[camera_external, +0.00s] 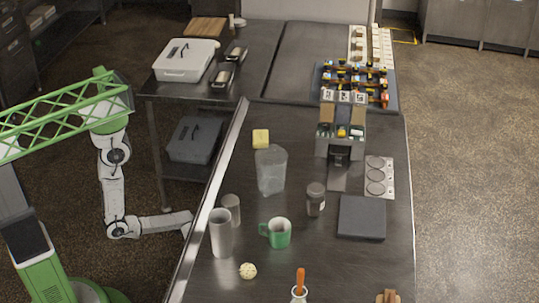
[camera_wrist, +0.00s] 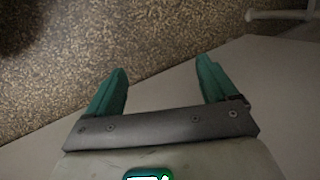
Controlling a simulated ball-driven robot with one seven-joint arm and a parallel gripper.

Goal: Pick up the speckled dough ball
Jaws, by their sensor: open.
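The speckled dough ball (camera_external: 247,270) is small, round and cream-coloured with dark specks. It lies on the steel counter (camera_external: 345,278) near the front left edge, in front of a metal cup and a green mug. My gripper shows in the wrist view (camera_wrist: 162,88) with two green fingers spread apart and nothing between them. In the external view my arm reaches to the counter's left edge, and the gripper end is hidden there behind the edge. The gripper is left of and apart from the ball. The ball is not in the wrist view.
A tall metal cup (camera_external: 220,235) and a shorter one (camera_external: 232,208) stand behind the ball. A green mug (camera_external: 277,233) is to its right. The counter's raised left edge (camera_external: 207,205) lies between my arm and the ball.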

